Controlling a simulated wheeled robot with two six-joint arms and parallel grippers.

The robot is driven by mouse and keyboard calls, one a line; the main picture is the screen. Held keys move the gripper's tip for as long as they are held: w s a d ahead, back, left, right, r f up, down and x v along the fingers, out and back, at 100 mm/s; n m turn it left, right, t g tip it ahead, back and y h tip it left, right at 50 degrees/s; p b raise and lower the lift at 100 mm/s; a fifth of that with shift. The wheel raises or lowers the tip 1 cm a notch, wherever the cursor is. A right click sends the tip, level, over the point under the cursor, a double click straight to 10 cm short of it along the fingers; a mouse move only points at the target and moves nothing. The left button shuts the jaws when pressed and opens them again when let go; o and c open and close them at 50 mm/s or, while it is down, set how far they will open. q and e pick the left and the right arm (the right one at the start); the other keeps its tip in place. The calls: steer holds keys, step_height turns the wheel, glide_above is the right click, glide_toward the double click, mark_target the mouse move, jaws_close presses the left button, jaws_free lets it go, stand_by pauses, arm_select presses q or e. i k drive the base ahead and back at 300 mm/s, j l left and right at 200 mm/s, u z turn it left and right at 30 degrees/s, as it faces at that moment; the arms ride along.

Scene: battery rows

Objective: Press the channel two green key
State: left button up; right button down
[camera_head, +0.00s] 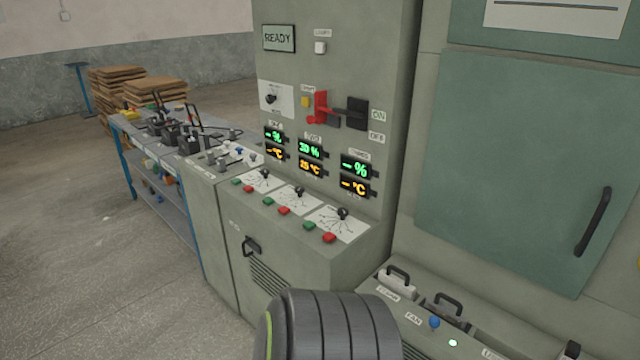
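The channel two green key (268,201) is the middle green key on the sloping ledge of the grey control cabinet. Its red key (284,210) sits just right of it, below a rotary knob (299,191) on a white dial plate. The display labelled TWO (311,148) above reads about 30 % in green, with about 25 °C in orange below. Another green key (236,182) lies to the left and another (310,226) to the right, each with a red key beside it. Neither gripper is in view, and nothing touches the keys.
A dark ribbed part, apparently my own arm, fills the bottom centre before the cabinet. A red and black lever switch (322,107) and a READY display (279,38) are higher up. A bench (178,208) with tools stands left. Handled units (398,280) sit lower right.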

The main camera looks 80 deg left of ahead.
mark_target(268, 201)
steer(key=u, duration=2.75)
